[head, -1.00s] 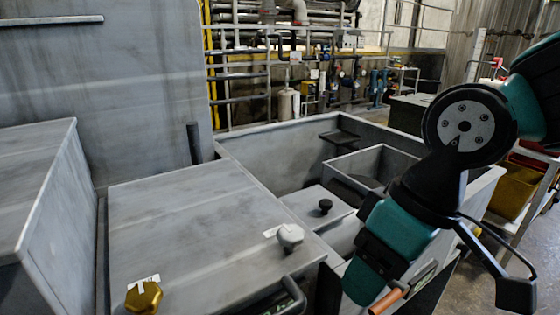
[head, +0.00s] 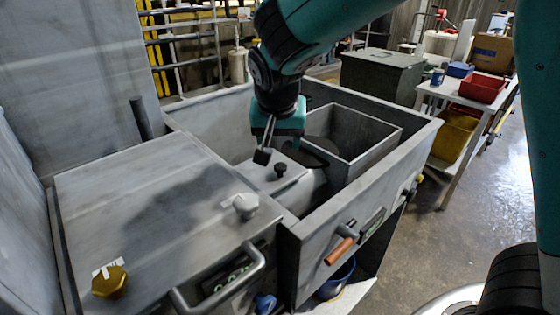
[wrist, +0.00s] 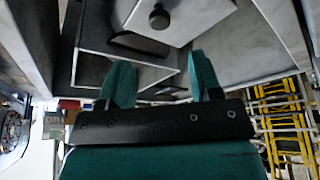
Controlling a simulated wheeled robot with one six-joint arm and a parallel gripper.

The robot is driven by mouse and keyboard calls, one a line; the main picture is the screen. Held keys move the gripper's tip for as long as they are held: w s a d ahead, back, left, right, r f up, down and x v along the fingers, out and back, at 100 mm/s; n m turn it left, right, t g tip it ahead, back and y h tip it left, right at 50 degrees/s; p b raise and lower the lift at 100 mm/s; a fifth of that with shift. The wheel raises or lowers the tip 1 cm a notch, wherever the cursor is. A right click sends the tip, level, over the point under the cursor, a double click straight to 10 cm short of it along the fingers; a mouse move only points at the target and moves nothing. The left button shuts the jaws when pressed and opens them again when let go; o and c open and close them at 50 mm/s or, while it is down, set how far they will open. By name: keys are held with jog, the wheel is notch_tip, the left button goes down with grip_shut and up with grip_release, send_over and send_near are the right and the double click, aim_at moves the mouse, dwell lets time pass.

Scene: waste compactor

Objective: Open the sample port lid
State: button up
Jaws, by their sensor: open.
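A small grey lid (head: 258,176) with a black knob (head: 280,170) lies closed in the grey compactor's open bay. I take it for the sample port lid, though no label on it is readable. My gripper (head: 262,156) points down just behind and left of the knob in the head view, not touching it. In the wrist view the two teal fingers of my gripper (wrist: 161,74) are spread, with nothing between them. The lid (wrist: 196,14) and knob (wrist: 158,18) show beyond the fingertips there, near the top edge.
An open bin (head: 372,133) stands right of the small lid. An orange-gripped handle (head: 340,250) sticks out of the front wall.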

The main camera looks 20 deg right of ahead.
aim_at(280, 166)
jog(key=p+x, duration=0.1)
jog(key=x, duration=0.8)
jog(key=shift+w+f, duration=0.1)
jog(key=shift+f, duration=0.15)
grip_shut()
jog(key=shift+d+r, duration=0.1)
